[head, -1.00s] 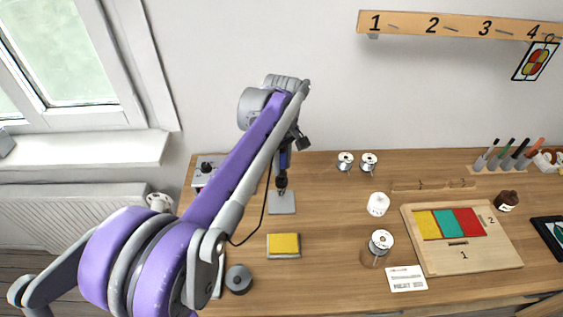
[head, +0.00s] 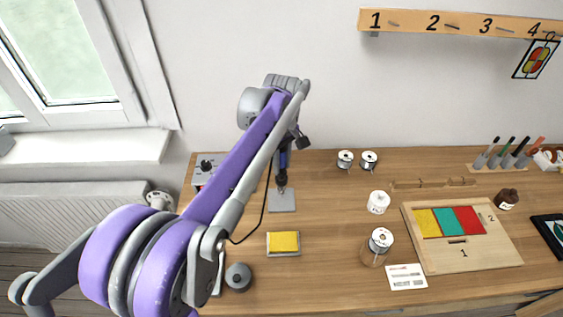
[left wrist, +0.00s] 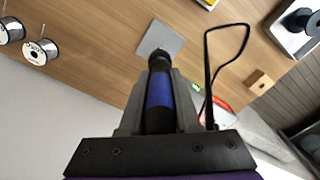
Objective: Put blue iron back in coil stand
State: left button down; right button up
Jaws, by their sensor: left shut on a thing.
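The blue iron (left wrist: 159,92) is in my left gripper (left wrist: 160,80), which is shut on its blue handle. In the head view the iron (head: 282,172) hangs upright, dark end down, over the coil stand's grey base plate (head: 283,204). The plate also shows beyond the iron in the left wrist view (left wrist: 170,36). A dark round part sits at the iron's lower end over the plate's edge. I cannot tell whether it is the coil around the iron or part of the iron. My right gripper is not in view.
A black cable (left wrist: 208,70) loops beside the iron. A yellow sponge (head: 284,242) lies in front of the stand. A control box (head: 207,165) stands left, partly behind my arm. Two solder spools (head: 345,160) stand right. The wood between the stand and the white bottle (head: 378,203) is clear.

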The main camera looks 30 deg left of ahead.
aim_at(282, 149)
pick_arm(q)
jog(key=shift+f+b, duration=0.5)
jog(key=shift+f, duration=0.5)
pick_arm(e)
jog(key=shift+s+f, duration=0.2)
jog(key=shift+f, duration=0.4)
pick_arm(q)
jog(key=shift+c, duration=0.3)
grip_release()
jog(key=shift+r, duration=0.1)
jog(key=shift+r+p, duration=2.05)
jog(key=shift+r, duration=1.45)
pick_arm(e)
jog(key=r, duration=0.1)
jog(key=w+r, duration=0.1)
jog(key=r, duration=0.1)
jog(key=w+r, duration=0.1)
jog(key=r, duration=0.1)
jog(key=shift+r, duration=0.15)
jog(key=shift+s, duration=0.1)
